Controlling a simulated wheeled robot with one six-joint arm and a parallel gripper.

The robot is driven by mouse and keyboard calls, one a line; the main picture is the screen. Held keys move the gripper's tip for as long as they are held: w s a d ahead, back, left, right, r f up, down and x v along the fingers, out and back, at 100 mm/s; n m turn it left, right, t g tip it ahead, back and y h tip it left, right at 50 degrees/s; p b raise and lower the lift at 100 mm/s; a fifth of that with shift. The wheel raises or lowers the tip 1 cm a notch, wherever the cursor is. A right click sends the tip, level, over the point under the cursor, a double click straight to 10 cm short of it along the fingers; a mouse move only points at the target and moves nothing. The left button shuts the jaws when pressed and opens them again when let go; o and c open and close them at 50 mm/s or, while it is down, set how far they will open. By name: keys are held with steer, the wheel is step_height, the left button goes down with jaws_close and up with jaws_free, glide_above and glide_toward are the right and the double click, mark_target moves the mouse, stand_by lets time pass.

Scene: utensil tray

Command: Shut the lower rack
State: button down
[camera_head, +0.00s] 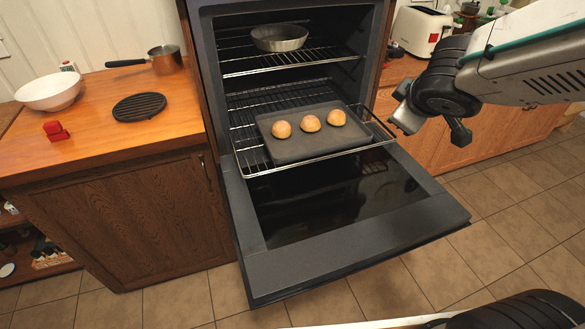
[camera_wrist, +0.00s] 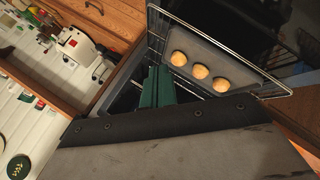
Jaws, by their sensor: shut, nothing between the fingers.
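The lower rack (camera_head: 250,172) is a wire rack slid partway out of the oven, over the lowered door. It carries a dark baking tray (camera_head: 291,152) with three round buns. The rack's front rail also shows in the wrist view (camera_wrist: 229,57), with the tray (camera_wrist: 206,45) behind it. My gripper (camera_head: 405,118) is in the air to the right of the rack's front right corner in the head view, apart from it as far as I can tell. In the wrist view its green fingers (camera_wrist: 157,86) are together and hold nothing.
The oven door (camera_head: 345,245) is open and flat below the rack. The upper rack (camera_head: 290,66) is inside with a round pan (camera_head: 279,38). A wooden counter (camera_head: 90,122) stands left; a white toaster (camera_head: 421,30) stands on the right counter. The floor in front is clear.

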steer(key=s+a+f+n+g+y, duration=0.1)
steer(key=a+f+n+g+y, duration=0.35)
steer(key=a, duration=0.45)
steer(key=s+a+f+n+g+y, duration=0.1)
steer(key=s+a+f+n+y, duration=0.15)
steer(key=a+f+n, duration=0.45)
steer(key=shift+m+t+y, duration=0.25)
steer(key=shift+m+y, duration=0.1)
steer(key=shift+y, duration=0.05)
steer(key=x, duration=1)
steer(key=shift+w+a+r, duration=0.15)
steer(key=shift+w+a, duration=0.1)
steer(key=shift+a, duration=0.2)
steer(key=shift+w+a, duration=0.15)
steer(key=shift+w, duration=0.4)
steer(key=shift+w+a, duration=0.15)
steer(key=shift+w, duration=0.45)
steer(key=shift+w+a, duration=0.25)
steer(key=shift+w, duration=0.55)
steer(key=shift+w, duration=0.1)
